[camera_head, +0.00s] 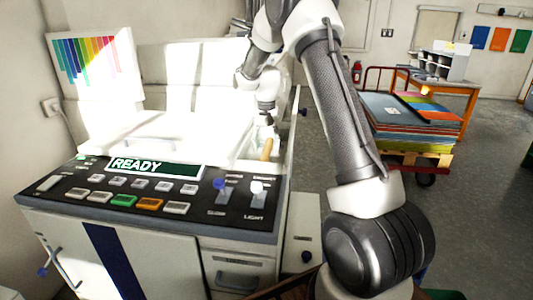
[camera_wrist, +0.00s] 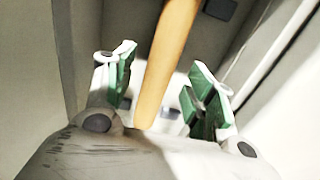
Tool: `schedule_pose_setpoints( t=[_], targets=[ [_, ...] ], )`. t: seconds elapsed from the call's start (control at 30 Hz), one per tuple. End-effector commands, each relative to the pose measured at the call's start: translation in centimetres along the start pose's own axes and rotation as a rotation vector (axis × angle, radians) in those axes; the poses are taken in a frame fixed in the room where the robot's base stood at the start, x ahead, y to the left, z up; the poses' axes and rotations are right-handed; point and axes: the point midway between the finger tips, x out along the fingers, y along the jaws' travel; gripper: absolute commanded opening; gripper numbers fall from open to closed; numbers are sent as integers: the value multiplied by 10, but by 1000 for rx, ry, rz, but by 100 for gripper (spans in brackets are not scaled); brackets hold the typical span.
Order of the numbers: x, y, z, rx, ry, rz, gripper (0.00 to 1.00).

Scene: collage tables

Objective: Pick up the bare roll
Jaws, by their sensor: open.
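The bare roll is a plain tan cylinder. In the wrist view the bare roll (camera_wrist: 165,60) runs from the top edge down between my two green-padded fingers. My gripper (camera_wrist: 164,88) is open, with one finger on each side of the roll and visible gaps on both sides. In the head view a short tan piece of the roll (camera_head: 267,148) shows at the right side of the white machine, just below my gripper (camera_head: 265,120). Its other parts are hidden there by the machine and my gripper.
The white machine (camera_head: 270,222) has a dark control panel with a READY display (camera_head: 155,167), buttons and levers in front of the roll. A cart of coloured sheets (camera_head: 405,120) stands right, with an orange table (camera_head: 485,92) behind. Grey floor lies open between.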

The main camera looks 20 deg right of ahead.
Motion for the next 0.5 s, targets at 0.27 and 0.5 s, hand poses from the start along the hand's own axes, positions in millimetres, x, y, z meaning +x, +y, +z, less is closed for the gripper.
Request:
schedule_pose_setpoints(
  t=[0.27, 0.5],
  targets=[
    [21, 0, 0, 0, 1, 0, 55],
    [20, 0, 0, 0, 1, 0, 35]
  ],
)
